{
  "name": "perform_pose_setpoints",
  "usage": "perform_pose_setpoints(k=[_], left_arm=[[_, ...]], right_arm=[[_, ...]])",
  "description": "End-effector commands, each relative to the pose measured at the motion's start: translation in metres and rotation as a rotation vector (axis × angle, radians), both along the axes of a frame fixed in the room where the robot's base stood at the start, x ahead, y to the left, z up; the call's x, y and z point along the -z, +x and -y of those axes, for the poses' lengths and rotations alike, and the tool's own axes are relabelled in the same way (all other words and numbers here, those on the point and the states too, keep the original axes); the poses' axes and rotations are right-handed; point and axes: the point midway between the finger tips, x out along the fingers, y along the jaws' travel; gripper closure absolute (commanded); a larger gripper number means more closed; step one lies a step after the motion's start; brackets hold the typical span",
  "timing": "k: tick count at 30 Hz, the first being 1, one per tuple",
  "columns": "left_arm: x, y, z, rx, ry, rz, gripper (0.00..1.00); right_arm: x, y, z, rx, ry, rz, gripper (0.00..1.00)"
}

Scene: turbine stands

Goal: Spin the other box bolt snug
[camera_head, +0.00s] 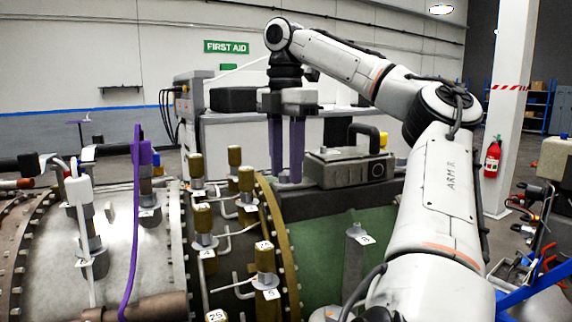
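A grey metal box (350,170) with a dark handle on top and a round black fitting on its front sits on the turbine casing, right of centre. My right gripper (289,179) hangs from the arm that comes in from the right. Its two purple fingers point straight down and stand apart, with a narrow gap and nothing visible held between them. The fingertips are at the left end of the box; whether they touch it is unclear. I cannot make out a box bolt; the near end of the box is partly behind the fingers. My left gripper is not in view.
Several brass-capped fittings (247,180) with number tags stand on the casing left of the box. A tall purple bent bar (135,230) rises farther left. Green casing (325,235) lies in front of the box. A fire extinguisher (492,158) is by the white pillar.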

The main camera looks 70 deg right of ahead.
Motion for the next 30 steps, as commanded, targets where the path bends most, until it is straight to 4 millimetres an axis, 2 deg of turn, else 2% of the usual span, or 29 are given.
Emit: perform_pose_setpoints(k=[8, 12, 14, 15, 23, 30], left_arm=[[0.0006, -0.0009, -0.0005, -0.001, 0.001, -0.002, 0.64], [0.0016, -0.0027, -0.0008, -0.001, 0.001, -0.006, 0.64], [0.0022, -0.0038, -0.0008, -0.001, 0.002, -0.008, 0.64], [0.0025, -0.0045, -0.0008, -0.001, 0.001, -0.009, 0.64], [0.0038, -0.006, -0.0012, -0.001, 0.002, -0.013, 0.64], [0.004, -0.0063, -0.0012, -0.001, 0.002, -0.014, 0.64]], right_arm=[[0.0009, -0.0001, 0.0001, 0.0, 0.0, 0.0, 0.64], [0.0009, -0.0001, 0.0, 0.0, 0.0, 0.0, 0.88], [0.0008, -0.0001, 0.0001, 0.0, 0.0, 0.0, 0.98], [0.0008, -0.0001, 0.0001, 0.0, 0.0, 0.0, 1.0], [0.0006, -0.0002, 0.0, 0.023, -0.001, 0.001, 1.0], [0.0004, -0.0007, -0.0004, 0.139, -0.004, 0.003, 1.0]])
